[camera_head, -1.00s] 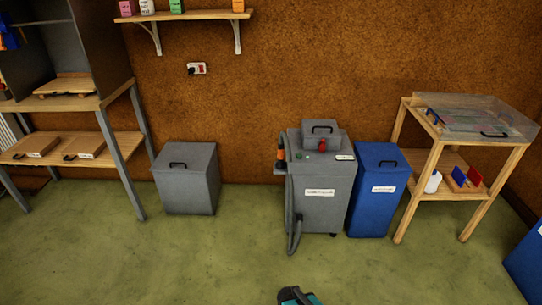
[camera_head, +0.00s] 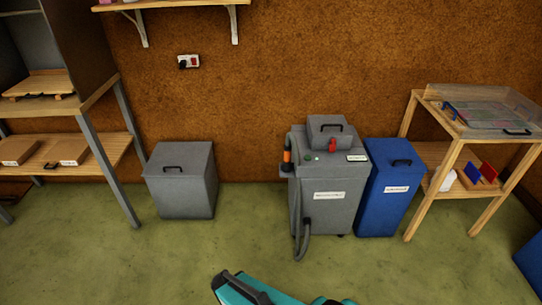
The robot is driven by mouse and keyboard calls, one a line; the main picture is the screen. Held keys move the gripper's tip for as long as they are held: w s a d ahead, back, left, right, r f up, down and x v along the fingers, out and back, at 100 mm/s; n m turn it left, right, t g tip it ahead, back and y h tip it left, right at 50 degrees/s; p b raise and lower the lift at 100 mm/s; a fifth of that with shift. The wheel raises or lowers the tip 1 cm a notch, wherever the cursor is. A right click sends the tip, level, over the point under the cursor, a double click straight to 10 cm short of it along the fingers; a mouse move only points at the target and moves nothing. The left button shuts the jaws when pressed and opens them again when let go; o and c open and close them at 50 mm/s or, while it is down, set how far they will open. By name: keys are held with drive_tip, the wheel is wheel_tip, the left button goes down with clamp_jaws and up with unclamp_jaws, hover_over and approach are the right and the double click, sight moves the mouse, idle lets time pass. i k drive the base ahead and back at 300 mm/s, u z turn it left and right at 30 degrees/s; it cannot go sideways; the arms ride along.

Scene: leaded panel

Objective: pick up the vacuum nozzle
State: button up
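The grey vacuum unit (camera_head: 325,190) stands on the floor against the wall, right of centre. In a holder on its left side is an upright black and orange piece (camera_head: 287,158), which looks like the vacuum nozzle. A grey hose (camera_head: 304,240) hangs from the unit's front down to the floor. My teal and dark grey arm shows at the bottom edge, well short of the unit. No gripper fingers can be made out.
A blue bin (camera_head: 386,195) stands close on the unit's right. A wooden stand (camera_head: 448,190) with a clear-sided tray is farther right. A grey lidded bin (camera_head: 182,185) and shelving (camera_head: 98,155) are left. Green floor (camera_head: 150,265) in front is clear.

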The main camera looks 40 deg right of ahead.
sight(286, 167)
drive_tip(key=u, duration=0.1)
drive_tip(key=i, duration=1.15)
drive_tip(key=z, duration=0.1)
